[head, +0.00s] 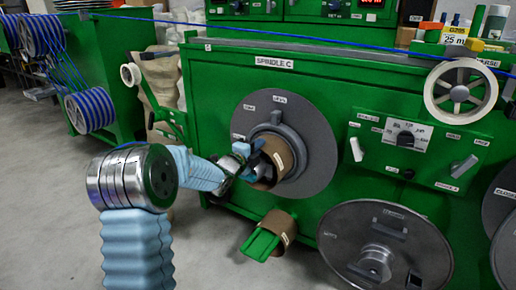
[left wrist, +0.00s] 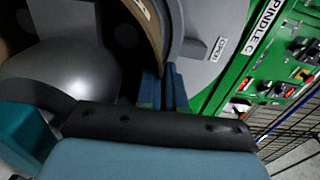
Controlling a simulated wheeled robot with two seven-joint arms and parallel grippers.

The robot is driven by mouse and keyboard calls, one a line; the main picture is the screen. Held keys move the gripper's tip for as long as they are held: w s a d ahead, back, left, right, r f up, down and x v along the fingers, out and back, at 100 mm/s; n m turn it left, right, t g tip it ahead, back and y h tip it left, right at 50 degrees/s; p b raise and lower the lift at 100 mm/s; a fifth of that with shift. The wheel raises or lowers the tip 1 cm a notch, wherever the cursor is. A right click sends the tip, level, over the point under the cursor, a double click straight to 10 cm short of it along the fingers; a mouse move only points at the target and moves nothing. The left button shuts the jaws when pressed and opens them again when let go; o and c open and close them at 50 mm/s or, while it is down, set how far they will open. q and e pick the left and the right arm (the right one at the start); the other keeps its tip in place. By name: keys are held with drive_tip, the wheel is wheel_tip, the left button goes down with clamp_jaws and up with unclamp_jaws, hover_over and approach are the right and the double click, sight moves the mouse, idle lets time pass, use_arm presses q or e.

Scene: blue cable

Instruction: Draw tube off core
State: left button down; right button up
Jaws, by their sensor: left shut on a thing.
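A brown cardboard tube (head: 284,154) sits around the grey core (head: 262,170) that sticks out of the large grey disc (head: 318,150) under the "SPINDLE C" label. My left gripper (head: 262,150) reaches in from the left and is shut on the tube's near rim. In the left wrist view the blue fingers (left wrist: 163,90) meet the edge of the brown tube (left wrist: 150,22), with the grey disc (left wrist: 212,45) close behind. How far the tube sits along the core is partly hidden by my gripper. My right gripper is not in view.
A second brown tube (head: 281,224) sits on a green holder (head: 260,244) below. A large grey reel (head: 350,235) stands at lower right, beside a switch panel (head: 415,147). A blue cable (head: 300,37) runs across above to a white pulley (head: 461,90). Floor at left is clear.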

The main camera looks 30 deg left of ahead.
use_arm(q)
drive_tip(key=shift+r, duration=0.3)
drive_tip(key=shift+s+a+b, duration=0.1)
drive_tip(key=shift+s+b, duration=0.7)
drive_tip(key=shift+s, duration=0.25)
idle(1.1)
drive_tip(key=shift+s+b, duration=0.3)
drive_tip(key=shift+s, duration=0.25)
drive_tip(key=s+a+b, duration=0.1)
drive_tip(key=s+b, duration=0.3)
drive_tip(key=s, duration=1.2)
drive_tip(key=shift+a, duration=0.15)
idle(0.4)
drive_tip(key=shift+s, duration=0.1)
